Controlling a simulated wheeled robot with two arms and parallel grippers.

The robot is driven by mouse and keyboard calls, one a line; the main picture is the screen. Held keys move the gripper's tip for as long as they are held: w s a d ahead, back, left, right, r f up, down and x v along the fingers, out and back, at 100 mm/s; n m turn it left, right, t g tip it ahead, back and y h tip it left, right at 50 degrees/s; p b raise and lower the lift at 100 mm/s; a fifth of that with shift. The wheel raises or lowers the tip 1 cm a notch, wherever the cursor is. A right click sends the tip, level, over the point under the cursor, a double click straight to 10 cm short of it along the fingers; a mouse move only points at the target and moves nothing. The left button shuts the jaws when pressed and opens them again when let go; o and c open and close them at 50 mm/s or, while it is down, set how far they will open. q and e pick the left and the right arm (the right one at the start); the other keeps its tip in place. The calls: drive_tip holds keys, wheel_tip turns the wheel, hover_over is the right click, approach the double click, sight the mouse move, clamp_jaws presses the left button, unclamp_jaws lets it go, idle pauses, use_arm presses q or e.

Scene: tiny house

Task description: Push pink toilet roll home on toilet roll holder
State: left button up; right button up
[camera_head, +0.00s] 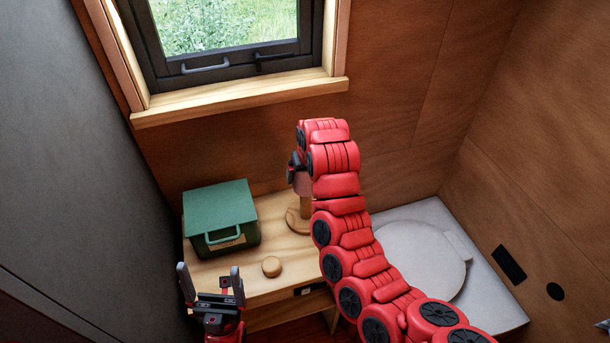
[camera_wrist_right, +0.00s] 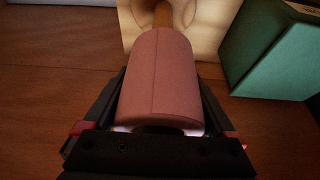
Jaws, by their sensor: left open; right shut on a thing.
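The pink toilet roll (camera_wrist_right: 160,80) is held between the fingers of my right gripper (camera_wrist_right: 160,128), which is shut on it. In the head view the roll (camera_head: 303,184) is mostly hidden by my red right arm. The wooden toilet roll holder (camera_head: 298,220) stands on the wooden counter, its post showing below the roll. In the right wrist view the holder's post (camera_wrist_right: 162,15) lines up with the roll's far end. Whether the post is inside the roll is hidden. My left gripper (camera_head: 211,279) is open and empty at the counter's front left.
A green box with a handle (camera_head: 220,217) stands on the counter (camera_head: 265,285), left of the holder. A white round lid (camera_head: 425,258) lies to the right. The window sill (camera_head: 240,98) is above.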

sight(310, 191)
drive_tip(key=shift+f+b, duration=2.6)
drive_tip(key=shift+f, duration=3.9)
drive_tip(key=o, duration=1.1)
drive_tip(key=shift+s+r, duration=0.1)
drive_tip(key=shift+r, duration=0.35)
drive_tip(key=b+v, duration=0.1)
drive_tip(key=v, duration=0.3)
drive_tip(key=shift+s+r+b, duration=0.15)
drive_tip(key=shift+r+b, duration=0.1)
drive_tip(key=shift+b, duration=0.05)
drive_tip(key=p+v, duration=0.4)
drive_tip(key=v, duration=0.5)
drive_tip(key=shift+s+d+r+p, duration=0.1)
drive_tip(key=shift+s+r+p, duration=0.05)
drive_tip(key=shift+r+p, duration=0.25)
drive_tip(key=shift+v, duration=1.05)
